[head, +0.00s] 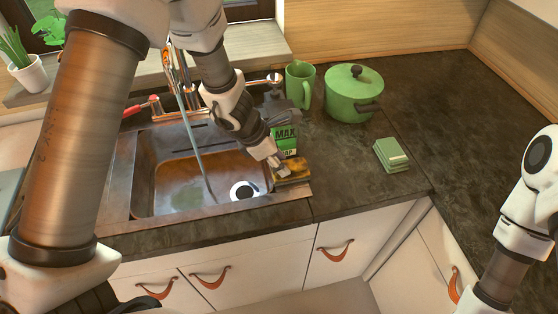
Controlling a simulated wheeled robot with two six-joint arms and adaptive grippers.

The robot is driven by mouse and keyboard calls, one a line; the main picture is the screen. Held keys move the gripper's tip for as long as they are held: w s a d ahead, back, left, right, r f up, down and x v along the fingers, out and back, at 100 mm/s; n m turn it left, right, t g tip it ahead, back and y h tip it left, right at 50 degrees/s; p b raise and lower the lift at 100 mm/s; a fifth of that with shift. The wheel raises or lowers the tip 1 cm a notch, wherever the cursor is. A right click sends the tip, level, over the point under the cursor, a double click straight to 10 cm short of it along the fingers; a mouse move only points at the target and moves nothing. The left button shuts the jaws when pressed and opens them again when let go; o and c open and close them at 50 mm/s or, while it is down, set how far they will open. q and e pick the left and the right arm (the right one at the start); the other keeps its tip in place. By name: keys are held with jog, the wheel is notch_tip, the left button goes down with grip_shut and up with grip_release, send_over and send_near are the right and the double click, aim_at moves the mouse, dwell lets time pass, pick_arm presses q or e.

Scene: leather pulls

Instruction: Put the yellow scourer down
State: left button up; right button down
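The yellow scourer (297,178), with a dark upper side, is at the right rim of the sink, beside the countertop. My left gripper (279,166) reaches down from the upper left, and its fingertips overlap the scourer's left end. The fingers look closed on it, and they hide part of it. Whether the scourer's underside touches the rim is hard to see. My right arm shows at the right edge, but its gripper is out of view.
The sink (170,190) holds a round white-and-black item (243,191). Counter right of the scourer is clear.

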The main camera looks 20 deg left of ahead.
pick_arm(q)
jog(key=shift+w+a, duration=0.1)
jog(key=shift+a, duration=0.05)
jog(key=shift+r+p, duration=0.4)
jog(key=shift+r, duration=0.15)
jog(key=p+v, duration=0.4)
jog(key=v, duration=0.7)
jog(key=shift+s+a+p, duration=0.15)
jog(key=shift+s+p, duration=0.05)
jog(key=shift+p, duration=0.15)
